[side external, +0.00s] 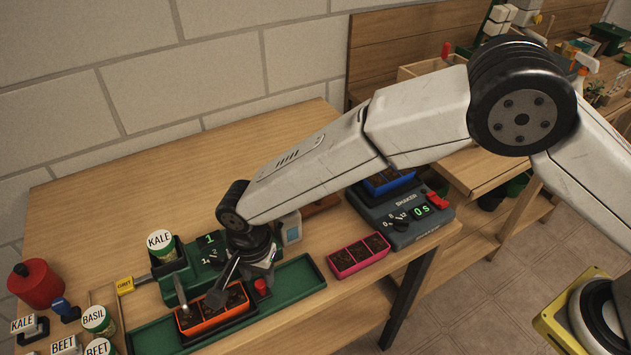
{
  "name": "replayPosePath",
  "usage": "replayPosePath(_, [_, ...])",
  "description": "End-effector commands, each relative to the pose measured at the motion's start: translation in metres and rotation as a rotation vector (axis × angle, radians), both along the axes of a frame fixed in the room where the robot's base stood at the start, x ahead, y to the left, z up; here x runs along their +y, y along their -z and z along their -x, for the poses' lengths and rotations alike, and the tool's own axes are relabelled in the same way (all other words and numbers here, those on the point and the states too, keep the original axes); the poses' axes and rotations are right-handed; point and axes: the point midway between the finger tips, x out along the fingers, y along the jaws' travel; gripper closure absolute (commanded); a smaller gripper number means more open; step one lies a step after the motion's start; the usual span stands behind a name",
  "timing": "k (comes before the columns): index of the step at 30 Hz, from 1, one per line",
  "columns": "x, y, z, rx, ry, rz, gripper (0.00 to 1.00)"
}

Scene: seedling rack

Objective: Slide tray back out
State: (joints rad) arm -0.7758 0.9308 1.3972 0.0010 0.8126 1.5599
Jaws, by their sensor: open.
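An orange tray (213,319) with dark, soil-filled cells sits in the green seeder station (174,287), on its long green track (298,283). My gripper (240,284) points down over the right part of the orange tray, with its fingers apart. One finger reaches down over the tray's cells; I cannot tell whether it touches the tray. My wrist hides part of the station and the tray's back edge. A kale pot (161,246) stands in the station's holder. The station's small display reads 1.
A pink tray (357,256) lies right of the track. The shaker (411,217) behind it holds a blue tray (389,182) and reads 0 s. Labelled pots (97,320) and a red jar (36,283) stand at left. The track is clear either side of the orange tray.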

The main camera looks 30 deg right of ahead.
Motion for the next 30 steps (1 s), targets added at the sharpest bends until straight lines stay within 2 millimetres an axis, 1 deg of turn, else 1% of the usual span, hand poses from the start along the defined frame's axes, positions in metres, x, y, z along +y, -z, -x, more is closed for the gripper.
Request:
replayPosePath(1, [0.000, 0.007, 0.000, 0.001, 0.000, 0.001, 0.53])
replayPosePath(6, [0.000, 0.019, 0.000, 0.000, 0.000, 0.000, 0.53])
replayPosePath(10, [0.000, 0.023, 0.000, -0.001, 0.000, -0.001, 0.53])
replayPosePath(17, [0.000, 0.023, 0.000, -0.001, 0.000, -0.001, 0.53])
replayPosePath(20, [0.000, 0.023, 0.000, -0.001, 0.000, -0.001, 0.82])
replayPosePath(21, [0.000, 0.023, 0.000, -0.001, 0.000, -0.001, 0.95])
replayPosePath(22, [0.000, 0.023, 0.000, -0.001, 0.000, -0.001, 1.00])
replayPosePath(30, [0.000, 0.023, 0.000, -0.001, 0.000, -0.001, 1.00])
